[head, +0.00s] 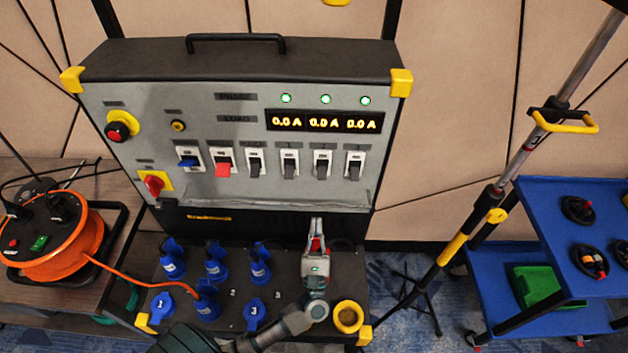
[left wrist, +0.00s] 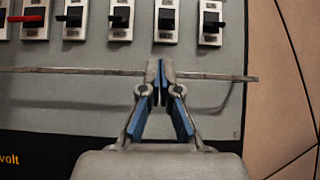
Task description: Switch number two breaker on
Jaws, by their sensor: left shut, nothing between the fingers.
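The grey power panel (head: 150,115) has a row of breakers. In the head view, three matching black-lever breakers stand at the right; their labels are too small to read. The middle one (head: 322,165) appears to be number two. It also shows in the left wrist view (left wrist: 166,20). Its black lever looks lowered, like its neighbours (head: 290,164) and (head: 354,166). My left gripper (head: 316,222) is shut and empty, with its fingertips (left wrist: 160,66) below that breaker, near the thin rail (left wrist: 90,71). They look apart from the lever.
Three displays (head: 325,121) read 0.0 A under green lights. Blue plugs (head: 214,263) and a yellow ring (head: 347,317) sit on the lower ledge. An orange cable reel (head: 60,252) stands left. A blue cart (head: 540,215) and a tilted pole (head: 515,160) stand right.

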